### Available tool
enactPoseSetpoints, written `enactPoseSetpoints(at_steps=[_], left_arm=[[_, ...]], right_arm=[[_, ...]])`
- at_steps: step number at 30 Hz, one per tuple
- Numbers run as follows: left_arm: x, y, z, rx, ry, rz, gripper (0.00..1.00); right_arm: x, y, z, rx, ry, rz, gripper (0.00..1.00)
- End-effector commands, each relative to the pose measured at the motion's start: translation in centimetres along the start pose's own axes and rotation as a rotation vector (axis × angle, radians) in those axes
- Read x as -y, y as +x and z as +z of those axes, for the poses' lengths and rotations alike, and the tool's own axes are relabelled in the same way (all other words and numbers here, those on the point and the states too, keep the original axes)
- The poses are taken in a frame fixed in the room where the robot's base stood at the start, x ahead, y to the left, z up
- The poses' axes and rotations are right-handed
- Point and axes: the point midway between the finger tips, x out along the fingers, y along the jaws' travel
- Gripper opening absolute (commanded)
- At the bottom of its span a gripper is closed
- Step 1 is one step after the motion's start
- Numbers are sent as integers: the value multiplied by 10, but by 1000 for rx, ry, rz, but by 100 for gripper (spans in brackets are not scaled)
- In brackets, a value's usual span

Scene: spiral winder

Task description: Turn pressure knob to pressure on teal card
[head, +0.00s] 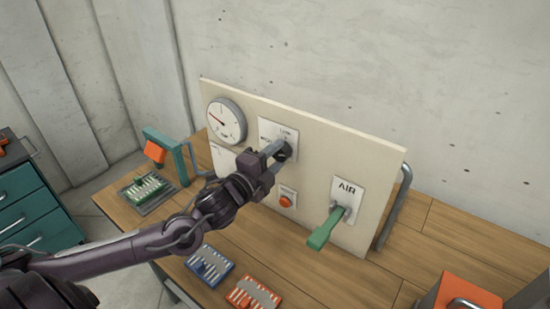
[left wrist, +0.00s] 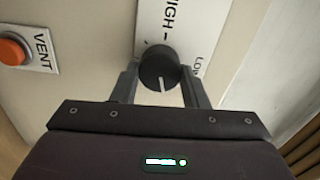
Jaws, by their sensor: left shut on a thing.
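The black pressure knob (left wrist: 158,66) sits on a white plate with HIGH and LOW lettering, and its white pointer line faces the gripper palm in the left wrist view. My left gripper (left wrist: 160,78) is shut on the knob, one finger on each side. In the head view my left gripper (head: 277,151) reaches the knob plate (head: 280,130) and mostly hides the knob. The round gauge (head: 226,121) is left of it, its needle toward the upper left. I cannot make out a teal card for certain; a pale card (head: 222,158) under the gauge is partly hidden by my arm.
A green-handled AIR lever (head: 326,229) and a red VENT button (head: 286,201) are on the panel (head: 375,148). A green tray (head: 146,189), blue tray (head: 209,265) and orange tray (head: 254,292) lie on the wooden table. A teal stand (head: 165,150) is at left, an orange box (head: 468,292) at right.

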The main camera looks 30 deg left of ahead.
Motion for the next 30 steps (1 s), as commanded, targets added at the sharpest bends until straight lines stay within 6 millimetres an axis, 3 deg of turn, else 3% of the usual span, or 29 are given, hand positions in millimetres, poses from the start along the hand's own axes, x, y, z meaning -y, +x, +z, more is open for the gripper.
enactPoseSetpoints(at_steps=[9, 10, 15, 24, 30], left_arm=[[-1, 0, 0, -1, 1, 3, 18], [-1, 0, 0, -1, 1, 3, 43], [-1, 0, 0, 0, 0, 2, 62], [-1, -1, 0, 0, 0, 1, 62], [-3, -15, 1, 1, 3, 5, 62]], right_arm=[[0, 0, 0, 0, 0, 0, 40], [0, 0, 0, 0, 0, 0, 40], [0, 0, 0, 0, 0, 0, 40], [1, 0, 0, 0, 0, -1, 40], [2, 4, 0, 0, 0, -3, 40]])
